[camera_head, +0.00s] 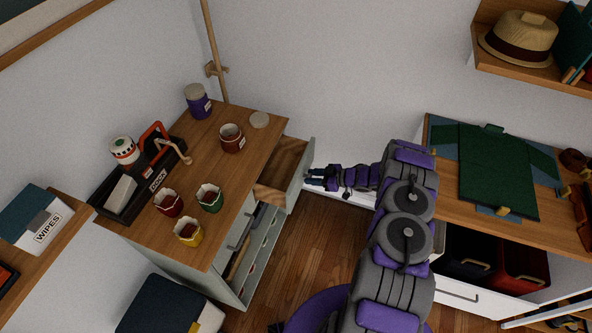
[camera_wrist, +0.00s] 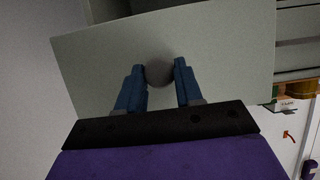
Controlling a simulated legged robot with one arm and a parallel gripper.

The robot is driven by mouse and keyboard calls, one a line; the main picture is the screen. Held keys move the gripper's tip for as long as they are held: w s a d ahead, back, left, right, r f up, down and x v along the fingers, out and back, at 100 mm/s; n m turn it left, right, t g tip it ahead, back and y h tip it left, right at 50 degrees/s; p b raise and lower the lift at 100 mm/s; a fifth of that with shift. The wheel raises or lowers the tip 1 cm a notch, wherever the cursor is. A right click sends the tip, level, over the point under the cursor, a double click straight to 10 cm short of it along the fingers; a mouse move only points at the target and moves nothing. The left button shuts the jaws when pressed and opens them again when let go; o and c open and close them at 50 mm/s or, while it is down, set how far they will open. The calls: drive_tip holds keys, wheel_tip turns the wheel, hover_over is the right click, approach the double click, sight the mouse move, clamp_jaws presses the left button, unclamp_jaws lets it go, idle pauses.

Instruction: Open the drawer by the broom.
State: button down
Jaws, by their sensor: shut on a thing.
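The top drawer (camera_head: 283,168) of the pale green cabinet (camera_head: 232,275) is pulled out, and its wooden inside shows. The broom's wooden handle (camera_head: 212,45) leans in the wall corner behind the cabinet. In the wrist view, the drawer's flat grey-green front (camera_wrist: 95,65) fills the middle, with a round dark knob (camera_wrist: 159,71) on it. My gripper (camera_wrist: 160,82) has its two blue fingers closed on either side of the knob. In the head view, my gripper (camera_head: 314,180) is at the outer face of the drawer front. The knob is hidden there.
The cabinet top holds several small pots (camera_head: 209,198), a jar (camera_head: 198,101) and a black caddy (camera_head: 125,195).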

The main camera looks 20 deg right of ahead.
drive_tip(key=s+d, duration=0.4)
drive_tip(key=d, duration=0.3)
drive_tip(key=shift+s+p, duration=0.3)
drive_tip(key=shift+s, duration=0.05)
drive_tip(key=c, duration=0.8)
unclamp_jaws()
drive_tip(key=shift+o, duration=0.2)
drive_tip(key=shift+a, duration=0.1)
drive_tip(key=s+a+r+p, duration=0.1)
drive_tip(key=s+a+r, duration=0.1)
drive_tip(key=s, duration=0.5)
drive_tip(key=s+a+r+p, duration=0.1)
drive_tip(key=s+a+r, duration=0.1)
drive_tip(key=s, duration=0.6)
drive_tip(key=shift+a+r, duration=0.4)
drive_tip(key=shift+r, duration=0.05)
drive_tip(key=shift+s, duration=0.1)
